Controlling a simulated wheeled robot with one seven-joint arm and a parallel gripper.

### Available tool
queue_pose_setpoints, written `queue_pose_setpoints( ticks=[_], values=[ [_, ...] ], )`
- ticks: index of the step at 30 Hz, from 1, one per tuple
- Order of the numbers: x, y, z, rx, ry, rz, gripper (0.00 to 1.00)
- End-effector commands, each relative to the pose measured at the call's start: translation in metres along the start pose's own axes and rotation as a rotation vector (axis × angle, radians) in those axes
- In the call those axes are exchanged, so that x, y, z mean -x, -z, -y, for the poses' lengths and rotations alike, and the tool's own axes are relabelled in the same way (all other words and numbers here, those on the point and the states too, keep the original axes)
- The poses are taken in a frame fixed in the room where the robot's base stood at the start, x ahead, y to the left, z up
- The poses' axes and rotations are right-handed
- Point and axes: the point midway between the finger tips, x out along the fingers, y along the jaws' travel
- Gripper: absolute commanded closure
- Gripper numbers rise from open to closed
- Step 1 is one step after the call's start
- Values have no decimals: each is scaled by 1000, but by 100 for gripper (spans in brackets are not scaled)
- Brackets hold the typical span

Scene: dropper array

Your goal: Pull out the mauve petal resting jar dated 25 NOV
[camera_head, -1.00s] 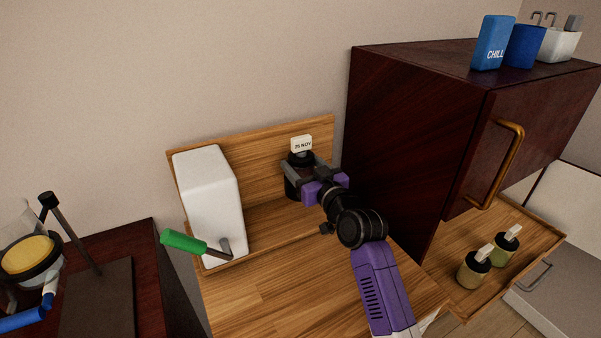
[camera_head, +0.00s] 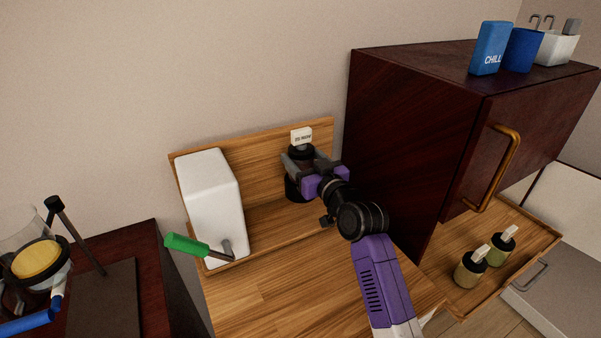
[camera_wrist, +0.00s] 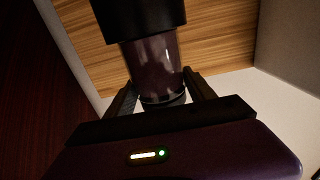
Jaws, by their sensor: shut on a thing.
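The jar with a white tag reading 25 NOV (camera_head: 301,136) stands upright at the back of the wooden shelf, against its back panel. Its dark body (camera_head: 294,189) shows below my gripper. My gripper (camera_head: 302,164) is shut on the jar, with one finger on each side. In the wrist view the jar (camera_wrist: 154,68) has a black top and a dark mauve, glossy body, and it sits between the two fingers (camera_wrist: 160,100). The tag is not visible in the wrist view. Whether the jar's base touches the shelf is hard to tell.
A white box-shaped container (camera_head: 211,205) with a green-handled lever (camera_head: 187,244) stands left of the jar. A dark wooden cabinet (camera_head: 418,130) with a brass handle is close on the right. Two olive jars (camera_head: 471,270) stand on a lower right tray. The wooden counter in front (camera_head: 270,290) is clear.

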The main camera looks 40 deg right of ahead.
Motion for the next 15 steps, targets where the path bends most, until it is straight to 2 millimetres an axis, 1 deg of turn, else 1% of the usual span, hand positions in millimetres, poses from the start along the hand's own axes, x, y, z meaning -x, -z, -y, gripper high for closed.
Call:
queue_pose_setpoints(
  ticks=[1,15],
  values=[
    [0,6,0,0,0,-4,93],
    [0,27,0,1,0,-3,93]
  ],
)
